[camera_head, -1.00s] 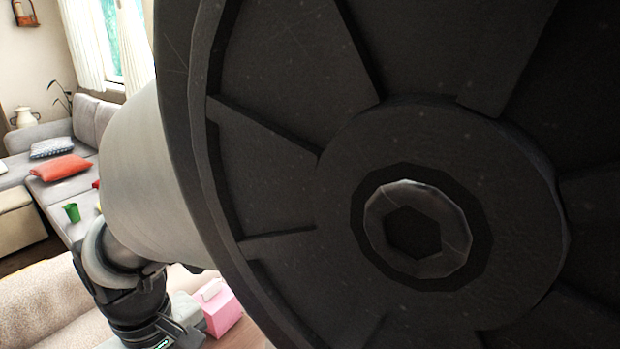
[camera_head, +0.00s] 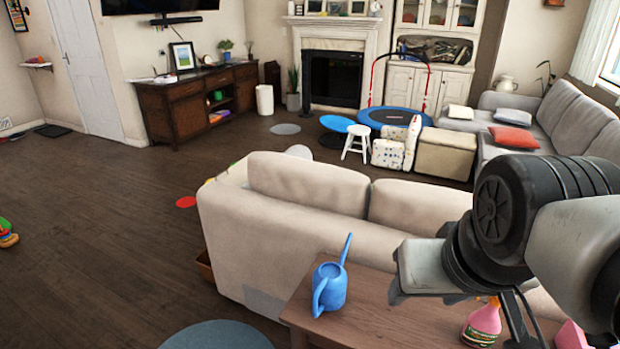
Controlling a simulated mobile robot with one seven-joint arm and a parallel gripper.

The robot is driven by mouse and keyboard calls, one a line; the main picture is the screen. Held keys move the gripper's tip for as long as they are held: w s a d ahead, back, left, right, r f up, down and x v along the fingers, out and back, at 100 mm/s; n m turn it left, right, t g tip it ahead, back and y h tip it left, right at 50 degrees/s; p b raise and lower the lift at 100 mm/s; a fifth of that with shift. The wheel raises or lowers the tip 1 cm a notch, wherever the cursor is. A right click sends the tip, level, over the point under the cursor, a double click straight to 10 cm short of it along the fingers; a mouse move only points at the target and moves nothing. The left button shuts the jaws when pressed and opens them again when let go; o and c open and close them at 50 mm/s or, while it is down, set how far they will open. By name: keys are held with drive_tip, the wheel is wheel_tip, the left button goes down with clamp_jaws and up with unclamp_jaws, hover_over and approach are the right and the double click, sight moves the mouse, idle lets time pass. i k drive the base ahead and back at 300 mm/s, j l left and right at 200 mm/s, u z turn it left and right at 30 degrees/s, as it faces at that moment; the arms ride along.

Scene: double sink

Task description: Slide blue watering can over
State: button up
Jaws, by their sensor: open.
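The blue watering can (camera_head: 330,288) stands upright near the left end of a wooden table (camera_head: 376,328), its long spout pointing up and away. My gripper (camera_head: 455,302) is to the right of the can, above the table and apart from it. It looks open and empty, though its fingertips are partly hidden by its own body and the arm. Nothing covers the can.
A pink spray bottle (camera_head: 484,324) stands on the table below my gripper, with a pink box (camera_head: 572,336) further right. A beige sofa (camera_head: 300,215) backs onto the table. Wooden floor (camera_head: 100,240) lies open on the left.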

sight(329, 278)
drive_tip(key=j+u, duration=0.25)
drive_tip(key=k, duration=0.15)
drive_tip(key=j+z, duration=0.4)
drive_tip(key=i+j+z, duration=0.2)
drive_tip(key=j+z, duration=0.25)
drive_tip(key=i+j+z, duration=0.15)
drive_tip(key=j+z, duration=0.25)
drive_tip(key=j, duration=0.25)
drive_tip(key=j+z, duration=0.45)
drive_tip(key=j, duration=0.15)
drive_tip(key=j+z, duration=0.45)
drive_tip(key=j, duration=0.15)
